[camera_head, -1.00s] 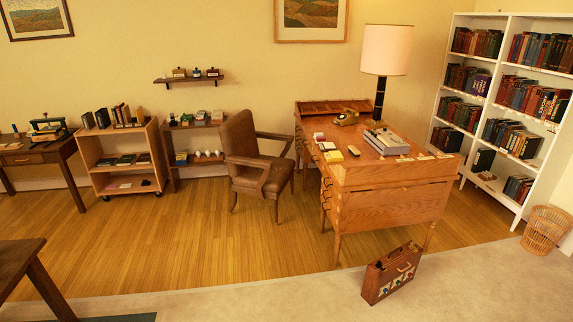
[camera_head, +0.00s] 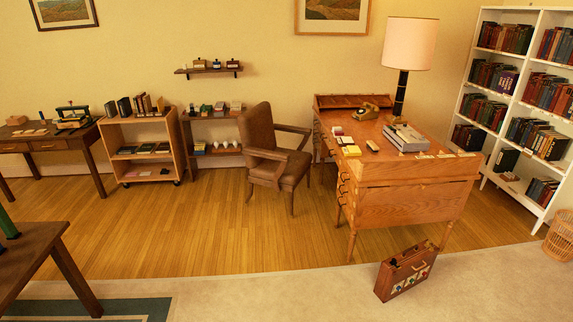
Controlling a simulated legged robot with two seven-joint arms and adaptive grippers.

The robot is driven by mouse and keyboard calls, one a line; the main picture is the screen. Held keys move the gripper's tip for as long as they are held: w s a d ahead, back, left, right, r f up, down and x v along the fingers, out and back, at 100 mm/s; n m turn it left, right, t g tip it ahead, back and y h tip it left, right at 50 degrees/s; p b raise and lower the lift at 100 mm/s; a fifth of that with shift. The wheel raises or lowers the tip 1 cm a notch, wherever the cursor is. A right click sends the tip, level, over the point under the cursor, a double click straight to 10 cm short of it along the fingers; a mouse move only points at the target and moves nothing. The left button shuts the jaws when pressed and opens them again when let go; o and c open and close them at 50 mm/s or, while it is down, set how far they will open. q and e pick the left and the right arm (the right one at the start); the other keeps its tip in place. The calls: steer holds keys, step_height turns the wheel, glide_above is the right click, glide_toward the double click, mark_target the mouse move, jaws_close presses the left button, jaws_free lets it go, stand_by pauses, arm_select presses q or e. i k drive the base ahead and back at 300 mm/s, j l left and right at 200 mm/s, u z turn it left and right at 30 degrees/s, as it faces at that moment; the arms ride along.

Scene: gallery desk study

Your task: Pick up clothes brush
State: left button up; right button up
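I cannot pick out a clothes brush for certain; small things are too tiny to name. A small brown object (camera_head: 17,120) lies on the dark desk (camera_head: 45,144) at the far left. A small dark and yellowish object (camera_head: 373,146) lies on the large wooden desk (camera_head: 412,205), right of some small boxes (camera_head: 350,150). A small dark item (camera_head: 165,171) is on the low shelf of the wheeled book trolley (camera_head: 119,158). Neither of my grippers is in view.
A brown armchair (camera_head: 270,150) stands left of the large desk. A dark table (camera_head: 30,255) with a green object (camera_head: 7,222) is at lower left. The wooden floor (camera_head: 215,230) between is clear.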

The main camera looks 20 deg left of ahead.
mark_target(371, 145)
steer(key=i+j+u, duration=0.15)
steer(key=i, duration=0.15)
steer(key=i+j+u, duration=0.2)
steer(key=i+j, duration=0.15)
steer(key=i, duration=0.95)
steer(key=i+j+u, duration=0.15)
steer(key=i, duration=0.95)
